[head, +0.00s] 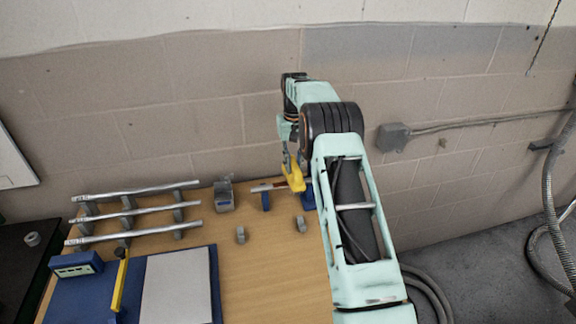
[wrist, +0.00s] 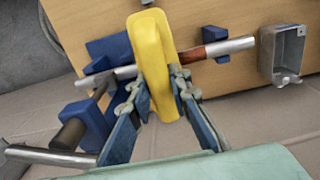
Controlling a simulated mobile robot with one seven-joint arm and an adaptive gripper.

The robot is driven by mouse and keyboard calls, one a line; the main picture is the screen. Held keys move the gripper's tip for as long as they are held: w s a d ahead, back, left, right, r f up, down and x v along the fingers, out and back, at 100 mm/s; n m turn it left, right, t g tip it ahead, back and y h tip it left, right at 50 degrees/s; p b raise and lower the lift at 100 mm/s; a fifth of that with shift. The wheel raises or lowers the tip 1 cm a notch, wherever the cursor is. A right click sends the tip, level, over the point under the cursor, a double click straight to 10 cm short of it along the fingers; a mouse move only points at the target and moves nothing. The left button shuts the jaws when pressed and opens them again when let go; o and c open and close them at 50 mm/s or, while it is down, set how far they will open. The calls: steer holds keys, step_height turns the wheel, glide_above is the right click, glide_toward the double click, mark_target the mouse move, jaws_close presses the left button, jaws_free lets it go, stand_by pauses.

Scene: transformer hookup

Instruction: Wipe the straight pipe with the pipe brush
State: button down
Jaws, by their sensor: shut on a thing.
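My gripper (wrist: 158,84) is shut on the yellow pipe brush (wrist: 153,48), one blue-padded finger on each side of it. The brush also shows in the head view (head: 293,176), at the back right of the table. The straight pipe (wrist: 228,46) is a silver bar with a red-brown section, lying across blue supports (wrist: 216,58). The brush crosses in front of the pipe in the wrist view and hides part of it, beside the red-brown section. I cannot tell whether they touch. The pipe also shows in the head view (head: 262,187).
A grey metal box (wrist: 288,48) stands by the pipe's end. Several silver pipes lie on a rack (head: 179,214) at the table's left. Two small grey pieces (head: 240,235) (head: 301,224) stand in front of the pipe. A block wall is close behind. The table's right front is clear.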

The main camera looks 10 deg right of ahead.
steer(key=shift+a, duration=3.8)
step_height(320, 180, up, 6)
steer(key=shift+r, duration=0.15)
step_height(320, 180, up, 3)
steer(key=shift+f, duration=0.1)
steer(key=shift+f+b, duration=1.55)
steer(key=shift+f, duration=1.95)
